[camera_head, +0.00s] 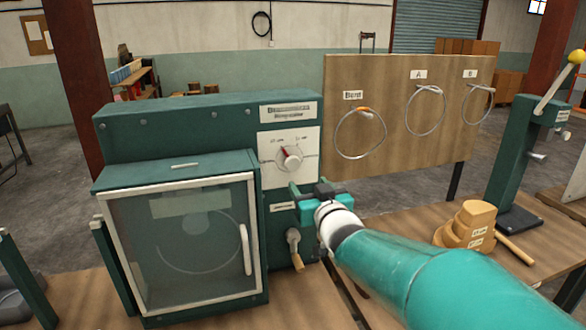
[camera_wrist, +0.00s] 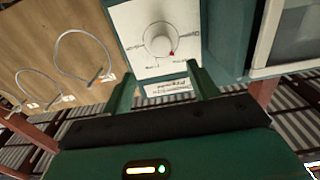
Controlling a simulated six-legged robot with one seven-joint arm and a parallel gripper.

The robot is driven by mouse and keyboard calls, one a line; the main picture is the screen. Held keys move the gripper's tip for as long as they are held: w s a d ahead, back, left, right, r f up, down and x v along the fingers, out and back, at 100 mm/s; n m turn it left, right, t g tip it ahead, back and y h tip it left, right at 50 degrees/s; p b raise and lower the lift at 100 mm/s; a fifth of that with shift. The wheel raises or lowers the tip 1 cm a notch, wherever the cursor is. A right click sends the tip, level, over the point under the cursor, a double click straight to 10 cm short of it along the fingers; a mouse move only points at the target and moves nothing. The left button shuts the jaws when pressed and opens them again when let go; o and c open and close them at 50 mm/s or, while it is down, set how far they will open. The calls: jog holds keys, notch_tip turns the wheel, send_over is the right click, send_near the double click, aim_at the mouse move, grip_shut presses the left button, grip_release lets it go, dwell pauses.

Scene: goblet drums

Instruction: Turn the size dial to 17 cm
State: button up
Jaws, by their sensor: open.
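The size dial (camera_head: 289,158) is a round pale knob with a red pointer mark, on a white panel on the front of the green machine (camera_head: 190,127). In the wrist view the dial (camera_wrist: 159,44) shows upside down, with its red mark at the lower right of the knob. The lettering around it is too small to read. My gripper (camera_head: 313,190) is open and empty, just below and right of the dial in the head view. In the wrist view its two fingers (camera_wrist: 160,80) point toward the panel, apart from the knob.
A windowed door with a white handle (camera_head: 245,249) is at the machine's lower left. A crank (camera_head: 294,249) is below my gripper. A wooden board (camera_head: 386,85) with hanging rings stands to the right. Wooden blocks (camera_head: 466,225) and a green lever stand (camera_head: 520,165) are on the bench.

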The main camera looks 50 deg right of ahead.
aim_at(294, 165)
jog(key=x, duration=1)
jog(key=shift+w, duration=0.35)
jog(key=c, duration=1)
